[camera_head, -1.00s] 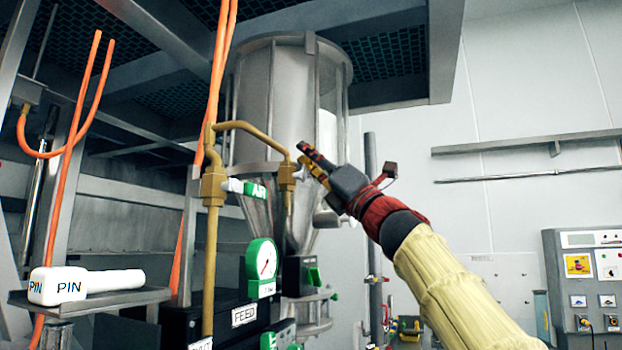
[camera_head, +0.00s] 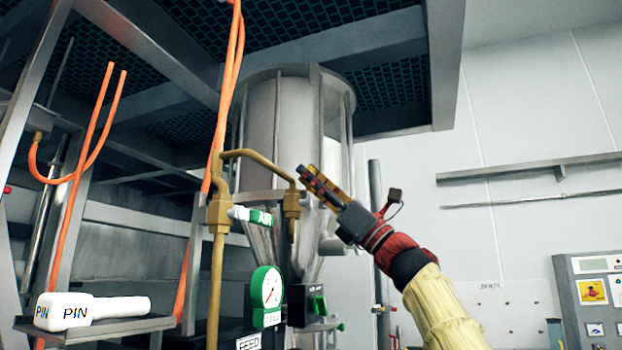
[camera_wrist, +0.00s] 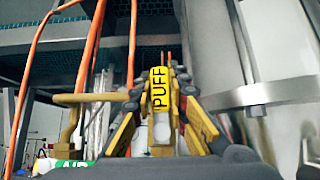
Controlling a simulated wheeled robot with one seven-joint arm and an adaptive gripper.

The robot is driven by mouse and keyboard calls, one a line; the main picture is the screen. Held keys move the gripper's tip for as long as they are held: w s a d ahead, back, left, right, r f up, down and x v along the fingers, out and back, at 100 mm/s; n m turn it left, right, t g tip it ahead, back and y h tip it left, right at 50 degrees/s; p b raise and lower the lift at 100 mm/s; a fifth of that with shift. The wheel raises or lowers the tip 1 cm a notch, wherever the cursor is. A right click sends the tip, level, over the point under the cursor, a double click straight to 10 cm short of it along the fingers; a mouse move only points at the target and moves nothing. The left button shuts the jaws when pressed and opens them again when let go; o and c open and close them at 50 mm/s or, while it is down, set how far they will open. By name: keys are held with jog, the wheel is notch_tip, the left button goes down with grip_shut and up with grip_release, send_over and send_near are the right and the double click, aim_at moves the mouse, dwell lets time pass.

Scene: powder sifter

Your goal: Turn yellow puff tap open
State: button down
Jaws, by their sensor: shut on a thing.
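The yellow tap handle marked PUFF (camera_wrist: 158,92) stands roughly upright between my fingers in the wrist view. My gripper (camera_wrist: 160,84) is shut on it, with a finger on each side. In the head view my gripper (camera_head: 308,174) is at the brass pipe elbow (camera_head: 292,203), in front of the steel hopper. There the handle is mostly hidden by my fingers and cannot be told apart from them.
A green-labelled AIR tap (camera_head: 252,214) sits on the brass pipe to the left. Below are a green pressure gauge (camera_head: 267,288) and a dark box. Orange hoses (camera_head: 226,100) hang nearby. A white PIN-marked tool (camera_head: 92,310) lies on a shelf at lower left.

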jog(key=shift+f, duration=0.1)
jog(key=c, duration=1.7)
grip_release()
jog(key=shift+d, duration=0.1)
jog(key=shift+v, duration=5.9)
